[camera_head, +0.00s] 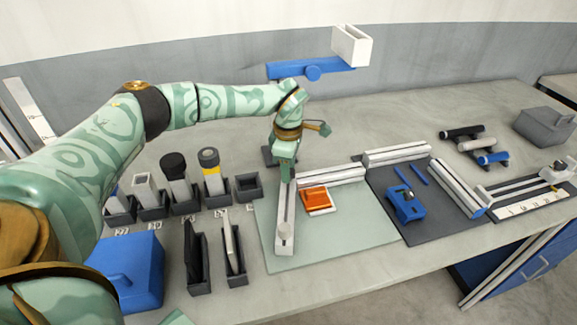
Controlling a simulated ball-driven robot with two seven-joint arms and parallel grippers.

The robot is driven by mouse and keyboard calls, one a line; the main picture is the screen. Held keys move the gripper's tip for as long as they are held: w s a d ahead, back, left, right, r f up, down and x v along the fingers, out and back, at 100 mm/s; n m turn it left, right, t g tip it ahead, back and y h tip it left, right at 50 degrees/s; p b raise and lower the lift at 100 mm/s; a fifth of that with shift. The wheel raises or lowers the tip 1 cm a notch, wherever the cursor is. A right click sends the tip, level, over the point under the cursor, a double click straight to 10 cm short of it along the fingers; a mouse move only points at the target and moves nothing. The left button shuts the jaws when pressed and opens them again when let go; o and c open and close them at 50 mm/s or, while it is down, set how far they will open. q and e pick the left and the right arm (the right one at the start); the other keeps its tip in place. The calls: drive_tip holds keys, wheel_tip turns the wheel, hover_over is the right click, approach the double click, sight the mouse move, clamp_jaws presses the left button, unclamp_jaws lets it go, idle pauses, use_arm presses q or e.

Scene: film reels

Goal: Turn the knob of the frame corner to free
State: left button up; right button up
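A frame of pale grooved bars lies on a light green mat (350,237). One bar (284,205) runs toward the front and another bar (335,177) runs to the right, meeting at a back-left corner. A small round knob-like piece (285,231) sits near the front end of the first bar. My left gripper (287,176) points down over the back-left corner and hides it, along with any knob there. The fingers look close together, but whether they are open, shut or touching is unclear.
An orange block (316,199) lies inside the frame corner. A dark mat (425,222) with a blue clamp-like tool (404,204) lies to the right. Holders with brushes (174,168) and a blue box (130,268) stand left. A blue shelf (312,70) is behind.

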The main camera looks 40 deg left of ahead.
use_arm(q)
drive_tip(key=c, duration=0.5)
